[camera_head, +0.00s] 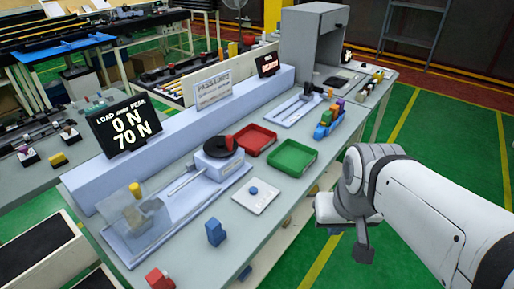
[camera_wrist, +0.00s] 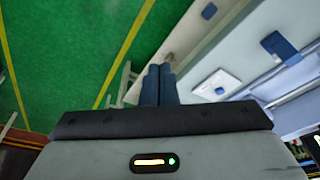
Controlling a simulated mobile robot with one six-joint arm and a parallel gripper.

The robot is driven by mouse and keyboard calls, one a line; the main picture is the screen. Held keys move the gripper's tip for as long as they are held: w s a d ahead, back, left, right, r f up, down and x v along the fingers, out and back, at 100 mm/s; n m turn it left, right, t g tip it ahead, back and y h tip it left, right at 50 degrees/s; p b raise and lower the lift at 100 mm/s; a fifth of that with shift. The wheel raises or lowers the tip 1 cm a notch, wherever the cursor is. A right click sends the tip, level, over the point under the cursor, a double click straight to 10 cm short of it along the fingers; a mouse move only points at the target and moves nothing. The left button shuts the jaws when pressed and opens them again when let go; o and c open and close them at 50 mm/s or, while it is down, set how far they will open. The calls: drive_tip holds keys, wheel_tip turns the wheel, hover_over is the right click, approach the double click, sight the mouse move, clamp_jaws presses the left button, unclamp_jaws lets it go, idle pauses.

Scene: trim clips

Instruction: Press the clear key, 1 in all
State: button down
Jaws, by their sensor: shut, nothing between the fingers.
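A white plate (camera_head: 256,197) with a round blue button (camera_head: 253,190) lies near the front edge of the bench; it is the only key-like thing I see, and no label on it is readable. The plate also shows in the wrist view (camera_wrist: 215,86), right of my fingers. A black display (camera_head: 125,122) reads a load of 0 N and a peak of 70 N. My gripper (camera_head: 363,250) is out past the bench's front edge, right of the plate and apart from it. In the wrist view its two dark fingers (camera_wrist: 158,78) are together and empty.
A test stand with a black disc (camera_head: 218,146) stands behind the plate. A blue block (camera_head: 215,232) stands left of it on the bench. Red (camera_head: 254,139) and green (camera_head: 292,157) trays lie farther along. Green floor is open beyond the front edge.

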drive_tip(key=w+a+r+m+g+y+p, duration=0.1)
drive_tip(key=w+a+m+y+p, duration=0.15)
drive_tip(key=w+a, duration=0.2)
drive_tip(key=m+t+y+p, duration=0.2)
drive_tip(key=m+y+p, duration=0.4)
drive_tip(key=m+p, duration=0.5)
hover_over(257, 190)
drive_tip(key=b, duration=0.1)
wheel_tip(257, 190, down, 6)
drive_tip(key=shift+r+m, duration=0.2)
drive_tip(key=shift+m, duration=0.15)
drive_tip(key=shift+b, duration=0.3)
wheel_tip(257, 190, down, 8)
drive_tip(key=b, duration=0.4)
drive_tip(key=shift+r+b, duration=0.15)
drive_tip(key=shift+b, duration=0.2)
drive_tip(key=shift+f+b, duration=0.55)
drive_tip(key=shift+b, duration=0.2)
drive_tip(key=shift+f, duration=0.1)
drive_tip(key=shift+f+b, duration=0.35)
drive_tip(key=shift+b, duration=0.4)
